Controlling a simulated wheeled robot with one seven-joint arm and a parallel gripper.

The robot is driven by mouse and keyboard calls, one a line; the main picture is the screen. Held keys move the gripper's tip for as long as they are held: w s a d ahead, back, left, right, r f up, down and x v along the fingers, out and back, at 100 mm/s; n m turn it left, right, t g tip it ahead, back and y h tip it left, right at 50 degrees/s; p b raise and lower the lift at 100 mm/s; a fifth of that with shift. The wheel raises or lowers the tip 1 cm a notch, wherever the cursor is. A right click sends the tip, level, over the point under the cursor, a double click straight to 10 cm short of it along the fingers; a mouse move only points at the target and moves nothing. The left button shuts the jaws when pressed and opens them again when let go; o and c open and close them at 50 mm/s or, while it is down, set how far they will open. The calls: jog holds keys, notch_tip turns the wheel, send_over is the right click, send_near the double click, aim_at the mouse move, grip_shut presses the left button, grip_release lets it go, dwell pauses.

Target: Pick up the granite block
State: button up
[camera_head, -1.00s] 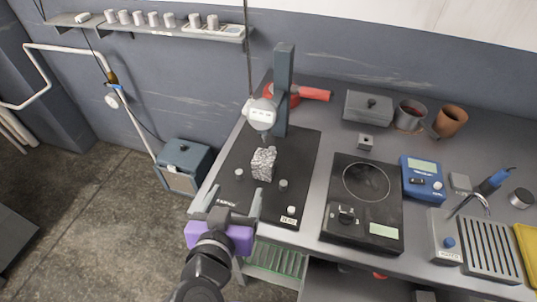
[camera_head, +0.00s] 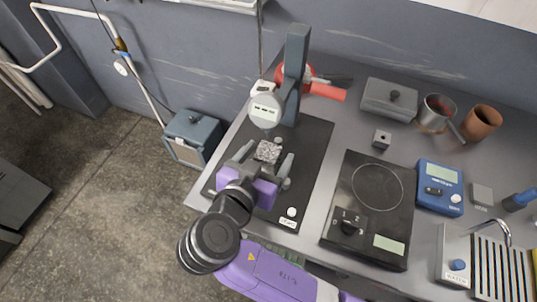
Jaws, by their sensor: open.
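The granite block (camera_head: 267,151) is a speckled grey-and-white cube on the black base plate (camera_head: 312,150) of a measuring stand. In the head view only its upper part shows; my gripper hides its lower part. My gripper (camera_head: 262,160) is purple with grey fingers and is open. Its fingers reach to the left and right of the block; I cannot tell whether they touch it. The stand's round gauge head (camera_head: 266,110) hangs just behind and above the block.
The stand's grey column (camera_head: 297,70) rises behind the block. A black hot plate (camera_head: 370,205) lies to the right, with a blue meter (camera_head: 440,187) beyond it.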

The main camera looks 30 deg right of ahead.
aim_at(272, 146)
jog(key=shift+p+x, duration=0.5)
jog(key=shift+x, duration=1.75)
jog(key=shift+w+a+f, duration=0.1)
jog(key=shift+w+a, duration=0.05)
grip_shut()
